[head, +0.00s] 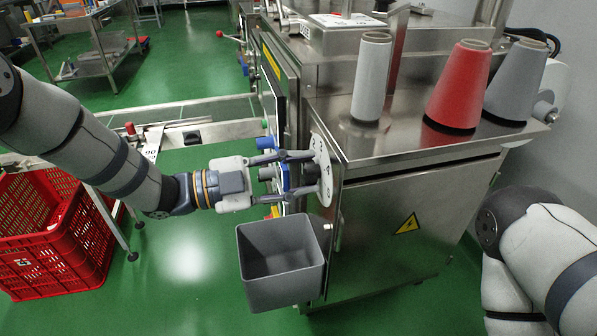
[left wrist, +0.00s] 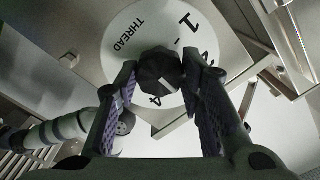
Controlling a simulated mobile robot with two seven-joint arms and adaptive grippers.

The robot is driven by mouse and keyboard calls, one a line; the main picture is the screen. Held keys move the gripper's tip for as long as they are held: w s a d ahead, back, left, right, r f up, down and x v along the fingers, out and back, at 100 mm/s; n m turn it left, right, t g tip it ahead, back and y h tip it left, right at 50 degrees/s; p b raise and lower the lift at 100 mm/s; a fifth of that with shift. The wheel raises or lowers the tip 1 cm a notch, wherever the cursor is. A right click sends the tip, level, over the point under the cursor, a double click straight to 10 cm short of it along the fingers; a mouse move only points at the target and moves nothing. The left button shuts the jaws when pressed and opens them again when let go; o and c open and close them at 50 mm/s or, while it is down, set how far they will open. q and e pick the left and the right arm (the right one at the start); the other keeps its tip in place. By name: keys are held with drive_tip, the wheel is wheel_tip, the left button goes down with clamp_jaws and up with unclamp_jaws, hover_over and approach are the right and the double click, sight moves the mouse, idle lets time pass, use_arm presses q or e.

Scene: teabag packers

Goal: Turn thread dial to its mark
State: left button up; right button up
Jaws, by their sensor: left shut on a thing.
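The thread dial (head: 323,165) is a round white numbered plate on the side of the steel machine. In the left wrist view its plate (left wrist: 120,38) reads THREAD, with a 1 at upper right and a 4 below the knob. A dark faceted knob (left wrist: 160,70) stands at its middle. My left gripper (head: 300,172) reaches the dial from the left, its fingers shut on the knob from both sides. The fingers hide part of the plate. I cannot tell which number the knob points to. My right gripper is out of view; only my right arm shows.
A grey open bin (head: 281,262) hangs just below the dial. White, red and grey thread cones (head: 458,88) stand on the machine top (head: 410,137). A red crate (head: 50,235) stands at left. Green floor (head: 185,285) is clear between crate and bin.

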use_arm(q)
drive_tip(key=o, duration=1.2)
drive_tip(key=shift+c, duration=0.2)
drive_tip(key=shift+a, duration=0.1)
drive_tip(key=v, duration=1.2)
